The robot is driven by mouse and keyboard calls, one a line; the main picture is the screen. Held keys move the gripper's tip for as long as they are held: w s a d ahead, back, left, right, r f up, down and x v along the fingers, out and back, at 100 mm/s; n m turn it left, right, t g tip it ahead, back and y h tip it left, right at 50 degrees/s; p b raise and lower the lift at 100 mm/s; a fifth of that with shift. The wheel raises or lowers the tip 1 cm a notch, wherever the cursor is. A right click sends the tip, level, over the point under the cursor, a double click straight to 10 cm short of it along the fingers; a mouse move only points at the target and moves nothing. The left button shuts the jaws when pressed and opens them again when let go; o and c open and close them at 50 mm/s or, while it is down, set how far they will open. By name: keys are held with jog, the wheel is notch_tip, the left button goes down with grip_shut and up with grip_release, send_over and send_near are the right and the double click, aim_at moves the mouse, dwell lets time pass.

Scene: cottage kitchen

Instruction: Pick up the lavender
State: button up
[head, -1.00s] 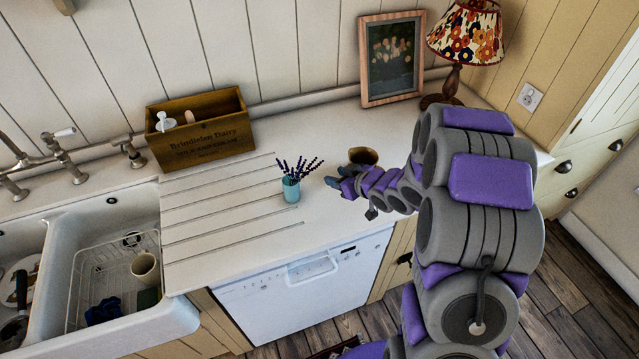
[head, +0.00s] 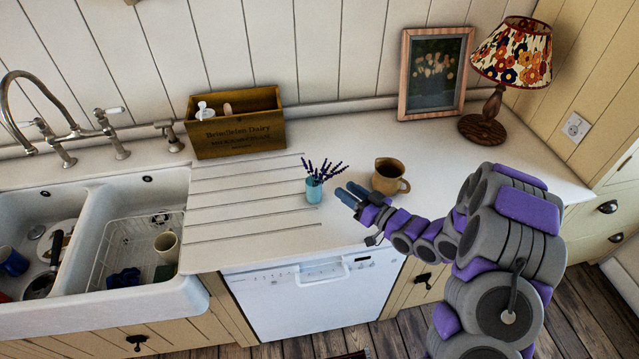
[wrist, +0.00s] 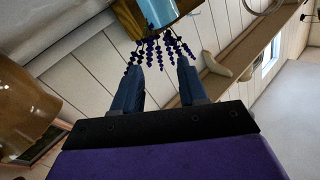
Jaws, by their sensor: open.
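The lavender (head: 322,172) is a small bunch of purple sprigs standing in a light blue cup (head: 314,190) on the white worktop, at the right end of the drainer grooves. My gripper (head: 350,193) is just right of the cup, apart from it in the head view. In the wrist view my gripper (wrist: 158,75) is open, its two blue fingers apart. There the sprigs (wrist: 160,50) hang from the upside-down blue cup (wrist: 158,12), their tips close to the fingertips. Nothing is between the fingers that I can make out clearly.
A brown jug (head: 388,178) stands close behind and right of my gripper. A wooden box (head: 235,138) is at the back left, a picture frame (head: 405,85) and lamp (head: 483,128) at the back right. The sink (head: 130,200) is at left.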

aim_at(317, 178)
jog(key=b+x, duration=0.2)
jog(key=x, duration=1)
jog(key=shift+a, duration=0.15)
jog(key=shift+c, duration=0.3)
grip_shut()
